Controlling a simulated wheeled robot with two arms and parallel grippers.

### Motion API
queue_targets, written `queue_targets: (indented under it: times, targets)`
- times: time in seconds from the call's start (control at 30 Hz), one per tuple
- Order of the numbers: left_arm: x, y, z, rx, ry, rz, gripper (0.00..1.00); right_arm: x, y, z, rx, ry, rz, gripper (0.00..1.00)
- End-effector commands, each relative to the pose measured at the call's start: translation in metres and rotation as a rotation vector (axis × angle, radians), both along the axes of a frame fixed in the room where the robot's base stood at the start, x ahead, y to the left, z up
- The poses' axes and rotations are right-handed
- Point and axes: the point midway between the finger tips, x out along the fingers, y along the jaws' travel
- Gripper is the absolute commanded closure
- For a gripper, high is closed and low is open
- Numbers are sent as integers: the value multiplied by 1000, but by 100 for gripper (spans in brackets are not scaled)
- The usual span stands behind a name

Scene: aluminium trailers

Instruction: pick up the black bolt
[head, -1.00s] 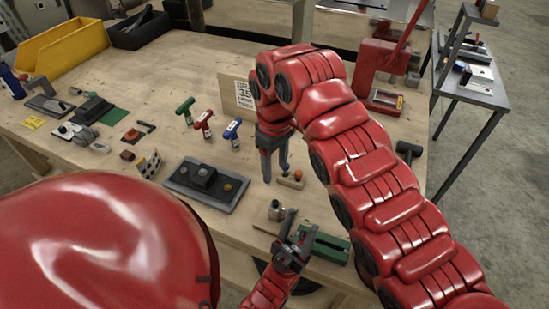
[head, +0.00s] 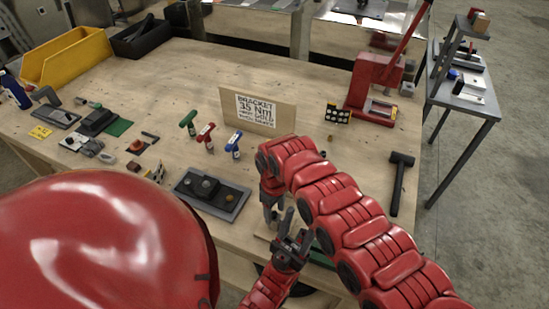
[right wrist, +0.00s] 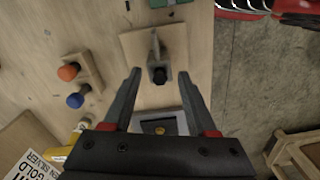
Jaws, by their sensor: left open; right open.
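A dark round bolt head (right wrist: 159,76), which looks like the black bolt, sits at a grey upright bracket (right wrist: 155,48) on a wooden board (right wrist: 178,40) in the right wrist view. My right gripper (right wrist: 159,88) is open, and its fingers frame the bolt from either side in that view, holding nothing. I cannot tell the gap in height. In the head view my right gripper (head: 272,213) points down near the table's front edge, and I cannot make out the bolt there. My left gripper (head: 298,226) is open and empty, close beside it, and hides part of the board.
A grey tray (head: 212,203), T-handled drivers (head: 205,134), a bracket sign (head: 258,113), a red press (head: 372,88) and a black mallet (head: 399,178) stand around. Orange (right wrist: 68,73) and blue (right wrist: 75,100) knobs sit left of the bracket. The table's middle back is clear.

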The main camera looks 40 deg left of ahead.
Motion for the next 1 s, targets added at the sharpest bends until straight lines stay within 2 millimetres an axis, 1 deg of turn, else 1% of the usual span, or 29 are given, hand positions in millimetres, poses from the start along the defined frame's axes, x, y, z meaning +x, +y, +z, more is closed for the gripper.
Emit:
queue_targets:
  times: [0.17, 0.2, 0.37, 0.5, 0.87, 1.0]
  targets:
    - [0, 0, -1, 0, 0, 0, 50, 0, 0, -1, 0, -1, 1, 42]
    - [0, 0, -1, 0, 0, 0, 50, 0, 0, -1, 0, -1, 1, 46]
    - [0, 0, -1, 0, 0, 0, 50, 0, 0, 0, 0, -1, 1, 74]
    - [0, 0, -1, 0, 0, 0, 50, 0, 0, 0, 0, -1, 1, 100]
    - [0, 0, -1, 0, 0, 0, 50, 0, 0, 0, 0, -1, 1, 100]
    - [0, 0, -3, 0, 0, 0, 50, 1, 1, 4, 2, -3, 0, 100]
